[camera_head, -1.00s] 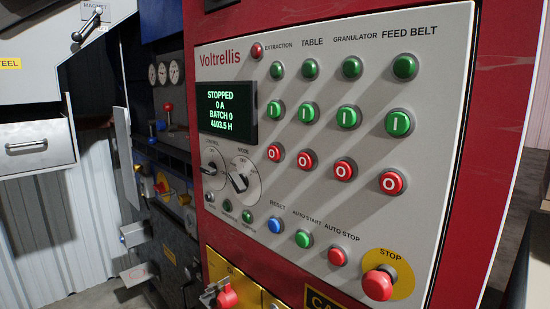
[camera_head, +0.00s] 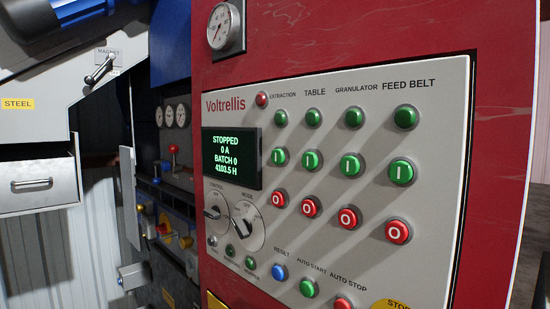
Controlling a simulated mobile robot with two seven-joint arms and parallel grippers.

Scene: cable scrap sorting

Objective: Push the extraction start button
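The control panel (camera_head: 380,255) is a light grey plate labelled Voltrellis on a red cabinet. Its EXTRACTION column is the leftmost of the button columns. Under that label is a dark green lamp (camera_head: 280,118), then the green extraction start button (camera_head: 279,157) marked I, then a red button (camera_head: 278,199) marked O. The display (camera_head: 232,157) reads STOPPED, 0 A, BATCH 0, 4103.5 H. Neither of my grippers is in view.
Similar start buttons for table (camera_head: 313,161), granulator (camera_head: 351,165) and feed belt (camera_head: 401,171) stand to the right. Two rotary switches, CONTROL (camera_head: 215,212) and MODE (camera_head: 245,230), sit below the display. A gauge (camera_head: 226,26) is above. A drawer (camera_head: 37,182) is at the left.

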